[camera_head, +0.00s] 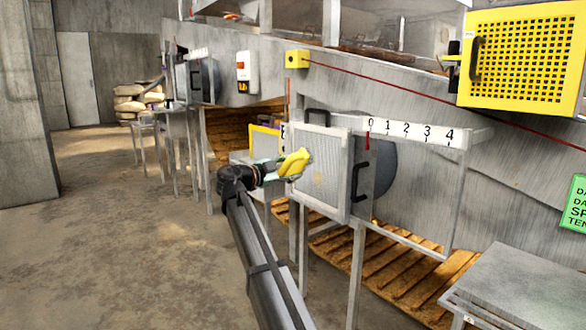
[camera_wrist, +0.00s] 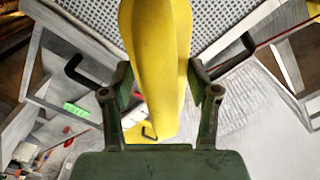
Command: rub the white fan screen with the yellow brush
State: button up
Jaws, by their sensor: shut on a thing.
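The yellow brush (camera_head: 295,161) is held in my gripper (camera_head: 282,172), in front of the left part of the white fan screen (camera_head: 324,188). The screen is a pale mesh panel in a light frame with a dark handle on top. In the wrist view the brush (camera_wrist: 155,50) stands between the two green fingers of my gripper (camera_wrist: 157,82), which are shut on it. The screen's mesh (camera_wrist: 218,18) fills the top of that view, behind the brush. The brush's far end is cut off there, so I cannot tell whether it touches the mesh.
A grey panel with a black handle (camera_head: 361,180) adjoins the screen's right side. A white numbered scale (camera_head: 415,131) runs above it. A yellow perforated guard (camera_head: 520,58) hangs upper right. A grey table (camera_head: 530,285) stands lower right. The floor (camera_head: 120,240) at left is open.

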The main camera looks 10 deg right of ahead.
aim_at(288, 172)
jog(key=shift+r, duration=0.15)
jog(key=shift+w+r+p, duration=0.2)
jog(key=shift+r+p, duration=0.15)
jog(key=shift+p, duration=0.75)
jog(key=w+p, duration=0.1)
jog(key=p, duration=0.2)
jog(key=shift+a+f+p, duration=0.1)
jog(key=shift+f+p, duration=0.05)
jog(key=shift+p, duration=0.15)
jog(key=w+f+p, duration=0.1)
jog(key=p, duration=0.2)
jog(key=w+f+p, duration=0.1)
jog(key=f+p, duration=0.1)
jog(key=p, duration=0.2)
jog(key=shift+a+f+p, duration=0.15)
jog(key=shift+f+p, duration=0.05)
jog(key=shift+p, duration=0.1)
notch_tip(288, 172, down, 6)
jog(key=r+p, duration=0.1)
jog(key=p, duration=0.3)
jog(key=p+x, duration=0.3)
jog(key=x, duration=0.3)
jog(key=shift+w, duration=0.35)
jog(key=shift+b+x, duration=0.65)
jog(key=shift+x, duration=0.2)
